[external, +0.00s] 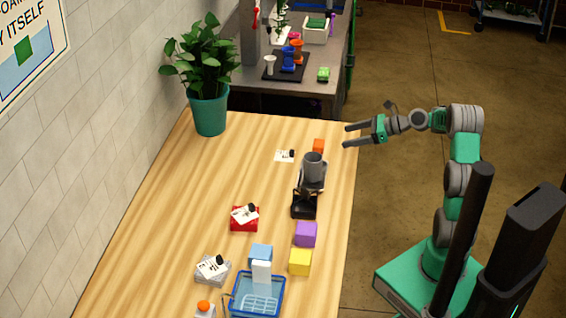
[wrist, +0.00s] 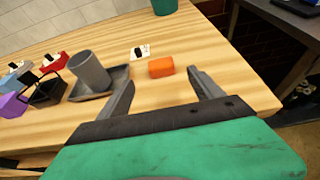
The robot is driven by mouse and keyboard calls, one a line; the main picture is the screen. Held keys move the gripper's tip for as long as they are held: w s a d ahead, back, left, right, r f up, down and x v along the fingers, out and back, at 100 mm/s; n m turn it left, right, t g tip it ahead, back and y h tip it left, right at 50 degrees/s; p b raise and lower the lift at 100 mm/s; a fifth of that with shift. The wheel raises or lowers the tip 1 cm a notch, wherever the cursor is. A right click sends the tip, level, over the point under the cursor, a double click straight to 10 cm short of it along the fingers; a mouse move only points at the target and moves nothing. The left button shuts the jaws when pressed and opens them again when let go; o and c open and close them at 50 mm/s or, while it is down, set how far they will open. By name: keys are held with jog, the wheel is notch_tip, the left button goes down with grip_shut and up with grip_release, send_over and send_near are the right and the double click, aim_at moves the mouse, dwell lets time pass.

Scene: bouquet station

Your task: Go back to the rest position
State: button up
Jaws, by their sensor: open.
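My gripper (external: 346,135) is open and empty at the right edge of the wooden table (external: 190,165) in the external view. In the wrist view the two fingers of my gripper (wrist: 160,80) are spread apart. An orange block (wrist: 161,67) lies on the table beyond the fingertips, and also shows in the external view (external: 318,146), left of my gripper. A grey cup (external: 313,168) stands upright near it; in the wrist view the cup (wrist: 90,71) is on a dark tray (wrist: 115,79), left of the fingers.
A black holder (external: 304,206), purple block (external: 306,234), yellow block (external: 300,262), blue block (external: 261,253), red box (external: 244,219) and blue basket (external: 257,298) stand toward the front. A potted plant (external: 208,108) is at the back left.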

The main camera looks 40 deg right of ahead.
jog(key=s+a+n, duration=0.1)
jog(key=n, duration=0.1)
jog(key=s+a+n+g+h+p, duration=0.1)
jog(key=a+n, duration=0.1)
jog(key=a+n+g+h, duration=0.1)
jog(key=n, duration=0.2)
jog(key=shift+s+a+f, duration=0.1)
jog(key=shift+s+a, duration=0.3)
jog(key=s+n+h, duration=0.1)
jog(key=n, duration=0.1)
jog(key=s+a+n+g+h+p, duration=0.1)
jog(key=s+n, duration=0.1)
jog(key=s+a+n, duration=0.1)
jog(key=n, duration=0.1)
jog(key=shift+s+a+f+g+h, duration=0.1)
jog(key=shift+s+f+g+h, duration=0.1)
jog(key=shift+s+g+h, duration=0.2)
jog(key=s+d+n+g+h+p, duration=0.1)
jog(key=s+n+h, duration=0.3)
jog(key=s+n, duration=0.9)
jog(key=shift+s+d+f+g+h+p, duration=0.2)
jog(key=shift+s+g+h+p, duration=0.15)
jog(key=shift+s+g, duration=0.6)
jog(key=shift+s+t, duration=0.25)
